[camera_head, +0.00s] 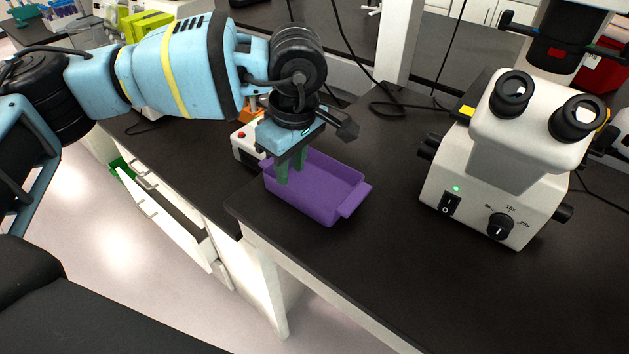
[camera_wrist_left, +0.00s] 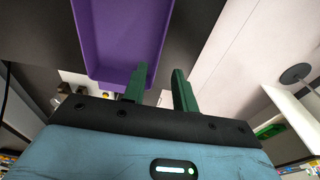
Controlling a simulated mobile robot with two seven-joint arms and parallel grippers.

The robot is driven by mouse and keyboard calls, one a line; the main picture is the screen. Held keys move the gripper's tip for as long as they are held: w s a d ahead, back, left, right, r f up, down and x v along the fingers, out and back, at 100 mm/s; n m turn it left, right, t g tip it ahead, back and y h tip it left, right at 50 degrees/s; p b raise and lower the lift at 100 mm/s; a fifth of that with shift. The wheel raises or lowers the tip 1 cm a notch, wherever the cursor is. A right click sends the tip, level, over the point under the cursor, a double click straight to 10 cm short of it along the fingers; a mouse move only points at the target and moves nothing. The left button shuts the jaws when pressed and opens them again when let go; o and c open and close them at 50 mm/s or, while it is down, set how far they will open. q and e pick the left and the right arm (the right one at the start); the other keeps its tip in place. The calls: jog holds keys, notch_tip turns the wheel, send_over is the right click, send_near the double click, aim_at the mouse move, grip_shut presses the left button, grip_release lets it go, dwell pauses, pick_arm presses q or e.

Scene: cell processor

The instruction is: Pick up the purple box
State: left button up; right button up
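The purple box (camera_head: 318,202) is an open, shallow tray with a lip at its right end. It sits upright on the black bench near the front corner. My left gripper (camera_head: 291,172) points down at the box's left end, its green fingers overlapping that end in the head view. In the left wrist view, the fingers (camera_wrist_left: 158,88) are apart. One finger overlaps the purple box (camera_wrist_left: 125,35) and the other shows just outside its side wall. Whether either finger touches the wall cannot be told. My right gripper is not in view.
A white microscope (camera_head: 505,150) stands on the bench to the right of the box. A small white device with a red button (camera_head: 243,142) is close behind the box at left. Bare black bench top (camera_head: 390,270) lies in front and right.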

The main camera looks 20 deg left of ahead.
aim_at(293, 191)
pick_arm(q)
notch_tip(293, 191, down, 2)
jog(key=shift+w+a+f, duration=0.1)
jog(key=shift+f, duration=0.35)
jog(key=shift+f+p, duration=0.3)
jog(key=shift+f, duration=1.9)
grip_shut()
